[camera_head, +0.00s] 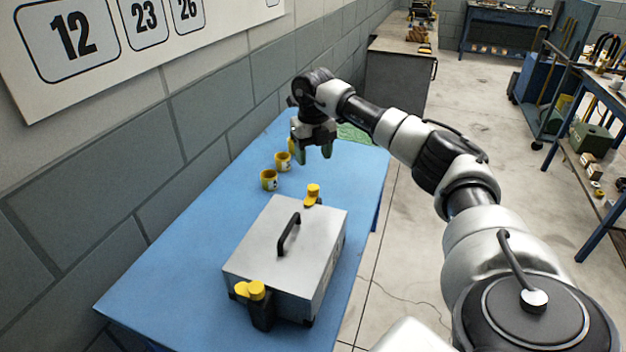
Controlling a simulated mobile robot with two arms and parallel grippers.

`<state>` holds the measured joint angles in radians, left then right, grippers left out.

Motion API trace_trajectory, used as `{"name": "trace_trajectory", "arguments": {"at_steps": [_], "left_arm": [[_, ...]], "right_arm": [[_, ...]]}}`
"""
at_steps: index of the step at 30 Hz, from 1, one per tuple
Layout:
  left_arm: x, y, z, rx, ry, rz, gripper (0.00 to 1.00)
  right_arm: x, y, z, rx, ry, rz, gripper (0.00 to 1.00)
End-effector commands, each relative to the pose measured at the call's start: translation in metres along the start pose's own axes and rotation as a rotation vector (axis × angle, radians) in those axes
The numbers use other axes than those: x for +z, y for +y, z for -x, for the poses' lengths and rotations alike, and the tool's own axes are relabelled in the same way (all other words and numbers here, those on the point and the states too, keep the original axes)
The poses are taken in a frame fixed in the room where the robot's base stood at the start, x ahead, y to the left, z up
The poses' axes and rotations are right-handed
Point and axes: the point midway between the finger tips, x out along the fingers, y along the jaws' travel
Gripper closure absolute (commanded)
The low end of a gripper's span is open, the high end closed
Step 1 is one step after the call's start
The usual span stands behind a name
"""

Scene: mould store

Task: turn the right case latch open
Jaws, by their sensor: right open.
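A grey metal case (265,240) with a dark top handle (289,233) lies on a blue table (180,270). A yellow-topped latch (312,190) shows at its far end, further right in the picture; its lower part is hidden behind the lid. Another latch (257,300) with yellow tops on a black body shows at the near end. My right gripper (312,152) is open, pointing down beyond the case's far end, above the far latch in the picture and apart from it. My left gripper is not in view.
Several yellow cups (269,180) stand along the wall side, close to my right gripper. A green mat (356,134) lies at the table's far end. The block wall (120,150) bounds the left; the table's near left is clear.

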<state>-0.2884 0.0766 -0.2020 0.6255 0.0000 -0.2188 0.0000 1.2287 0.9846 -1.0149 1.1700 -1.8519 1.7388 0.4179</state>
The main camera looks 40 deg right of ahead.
Motion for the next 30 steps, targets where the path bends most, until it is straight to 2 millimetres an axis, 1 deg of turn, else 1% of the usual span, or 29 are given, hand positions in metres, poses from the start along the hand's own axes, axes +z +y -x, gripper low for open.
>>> {"name": "trace_trajectory", "arguments": {"at_steps": [1,3,6,11,15,19,27,28,30], "left_arm": [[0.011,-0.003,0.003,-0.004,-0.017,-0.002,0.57],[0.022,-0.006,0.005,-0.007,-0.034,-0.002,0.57],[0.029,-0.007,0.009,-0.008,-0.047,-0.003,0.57],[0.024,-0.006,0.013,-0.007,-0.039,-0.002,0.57],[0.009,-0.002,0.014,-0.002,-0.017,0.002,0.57],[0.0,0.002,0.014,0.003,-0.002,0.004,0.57],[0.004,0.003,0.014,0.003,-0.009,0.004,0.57],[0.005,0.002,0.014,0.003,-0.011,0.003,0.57],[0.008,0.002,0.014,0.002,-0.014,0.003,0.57]], "right_arm": [[-0.001,0.0,-0.009,-0.002,0.005,0.0,0.42],[-0.001,0.0,-0.021,-0.002,0.006,0.0,0.42],[-0.001,0.0,-0.041,-0.001,0.006,0.001,0.42],[-0.001,0.001,-0.07,0.001,0.004,0.002,0.42],[-0.001,0.001,-0.087,0.002,0.002,0.001,0.42],[-0.001,0.001,-0.095,0.002,0.002,0.002,0.42],[-0.001,0.001,-0.097,0.002,0.0,0.002,0.42],[-0.001,0.001,-0.097,0.002,0.0,0.002,0.44],[0.0,0.001,-0.097,0.002,0.0,0.002,0.54]]}}
